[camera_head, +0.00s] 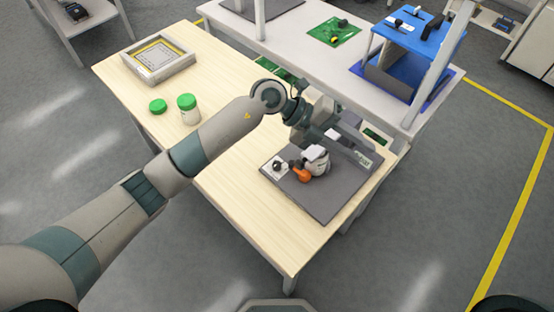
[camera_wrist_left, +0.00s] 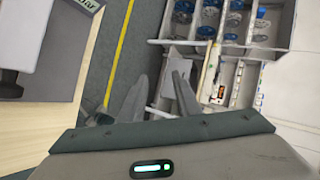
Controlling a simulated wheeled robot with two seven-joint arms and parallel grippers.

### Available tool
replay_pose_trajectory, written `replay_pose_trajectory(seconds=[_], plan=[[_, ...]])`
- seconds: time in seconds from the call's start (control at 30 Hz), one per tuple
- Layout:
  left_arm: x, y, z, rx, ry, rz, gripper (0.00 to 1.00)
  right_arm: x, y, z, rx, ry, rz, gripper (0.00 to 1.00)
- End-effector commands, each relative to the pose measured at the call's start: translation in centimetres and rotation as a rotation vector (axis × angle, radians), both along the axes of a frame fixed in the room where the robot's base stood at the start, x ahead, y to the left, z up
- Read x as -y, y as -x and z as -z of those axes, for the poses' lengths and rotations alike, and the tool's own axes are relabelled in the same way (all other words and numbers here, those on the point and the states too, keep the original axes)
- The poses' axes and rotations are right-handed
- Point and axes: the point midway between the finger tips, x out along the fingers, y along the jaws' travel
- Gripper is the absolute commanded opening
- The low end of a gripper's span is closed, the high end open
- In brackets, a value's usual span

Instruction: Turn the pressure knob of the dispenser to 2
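The dispenser (camera_head: 354,156) stands on a dark grey mat (camera_head: 328,195) at the near end of the wooden table. A small white panel with a dark round knob (camera_head: 279,166) is at its left; the knob's setting is too small to read. An orange part (camera_head: 301,174) and a whitish part (camera_head: 317,161) are beside it. My left gripper (camera_head: 328,116) is above the back of the dispenser, apart from the knob. In the left wrist view its two fingers (camera_wrist_left: 160,82) are apart with nothing between them. A dispenser label (camera_wrist_left: 88,4) shows at that view's top left. My right gripper is not in view.
A white bench (camera_head: 300,38) with a blue stand (camera_head: 410,32) lies behind. The left wrist view shows shelves with blue reels (camera_wrist_left: 208,18).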

Motion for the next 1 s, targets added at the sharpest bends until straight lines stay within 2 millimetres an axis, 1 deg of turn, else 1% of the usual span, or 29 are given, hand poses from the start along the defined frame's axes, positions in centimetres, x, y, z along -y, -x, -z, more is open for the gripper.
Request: replay_pose_trajectory(seconds=[0.03, 0.07, 0.1, 0.17, 0.2, 0.3, 0.4, 0.43, 0.5, 0.6, 1.0], plan=[[-1.5, -1.3, 1.5, 0.038, -0.138, 0.016, 0.3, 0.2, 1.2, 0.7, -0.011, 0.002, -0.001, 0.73], [-2.6, -2.0, 2.5, 0.057, -0.221, 0.024, 0.3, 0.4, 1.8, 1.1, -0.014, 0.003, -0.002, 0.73], [-4.2, -3.1, 3.6, 0.077, -0.331, 0.025, 0.3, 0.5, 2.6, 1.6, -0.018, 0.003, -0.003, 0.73], [-6.8, -4.8, 4.7, 0.109, -0.487, 0.017, 0.3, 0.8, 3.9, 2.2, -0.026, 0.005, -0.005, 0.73], [-8.6, -5.9, 5.2, 0.125, -0.584, 0.005, 0.3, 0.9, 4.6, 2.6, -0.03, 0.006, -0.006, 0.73], [-12.6, -8.4, 5.4, 0.159, -0.786, -0.035, 0.3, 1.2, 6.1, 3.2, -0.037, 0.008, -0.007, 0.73], [-15.6, -10.1, 5.1, 0.179, -0.928, -0.075, 0.3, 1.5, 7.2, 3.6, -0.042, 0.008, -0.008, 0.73], [-16.3, -10.5, 5.0, 0.183, -0.957, -0.085, 0.3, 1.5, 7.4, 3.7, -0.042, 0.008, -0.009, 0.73], [-17.4, -11.1, 4.7, 0.189, -1.007, -0.103, 0.3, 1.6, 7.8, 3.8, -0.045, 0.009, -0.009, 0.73], [-18.1, -11.4, 4.6, 0.192, -1.037, -0.113, 0.3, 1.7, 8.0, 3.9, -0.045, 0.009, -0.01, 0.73], [-18.0, -11.3, 4.7, 0.191, -1.036, -0.112, 0.3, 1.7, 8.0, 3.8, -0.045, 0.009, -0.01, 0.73]])
